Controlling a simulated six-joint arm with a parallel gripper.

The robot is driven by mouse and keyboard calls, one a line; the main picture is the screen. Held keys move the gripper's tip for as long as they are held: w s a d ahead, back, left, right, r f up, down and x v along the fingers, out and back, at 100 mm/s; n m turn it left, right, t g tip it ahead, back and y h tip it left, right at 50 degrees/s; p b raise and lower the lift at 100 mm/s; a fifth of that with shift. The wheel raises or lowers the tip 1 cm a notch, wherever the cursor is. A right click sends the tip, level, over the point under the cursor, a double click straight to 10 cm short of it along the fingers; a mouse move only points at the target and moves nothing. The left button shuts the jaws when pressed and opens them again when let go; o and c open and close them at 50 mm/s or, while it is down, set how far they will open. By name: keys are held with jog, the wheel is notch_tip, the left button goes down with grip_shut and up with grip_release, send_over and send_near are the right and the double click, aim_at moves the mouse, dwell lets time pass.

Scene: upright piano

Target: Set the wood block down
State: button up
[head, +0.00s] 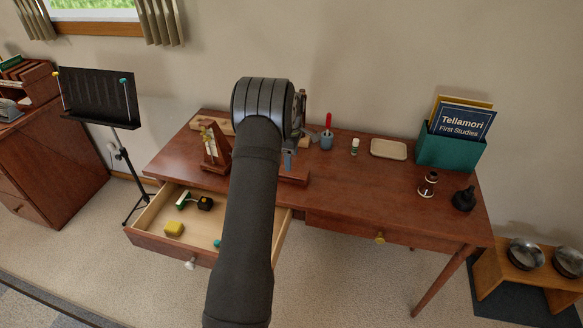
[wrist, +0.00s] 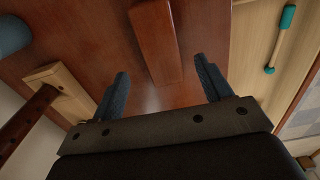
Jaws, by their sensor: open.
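A long reddish-brown block, which I take for the wood block (wrist: 155,40), lies on the desk top (wrist: 90,45). In the head view its right end (head: 295,178) shows beside my arm; the rest is hidden. My gripper (wrist: 165,85) is open over the desk. In the wrist view the block's near end lies between the two fingers, with a gap on both sides. I cannot tell the height of the fingertips above the desk. In the head view my arm largely hides the gripper (head: 290,158).
A metronome (head: 213,148) stands left of my arm; a blue cup (head: 326,141) stands right. A pale wood piece with a dark bar (wrist: 60,85) lies near the left finger. The open drawer (head: 150,213) holds several small things.

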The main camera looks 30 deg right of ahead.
aim_at(292, 175)
notch_tip(292, 175, up, 5)
dwell(0.5)
jog(key=shift+f, duration=4.15)
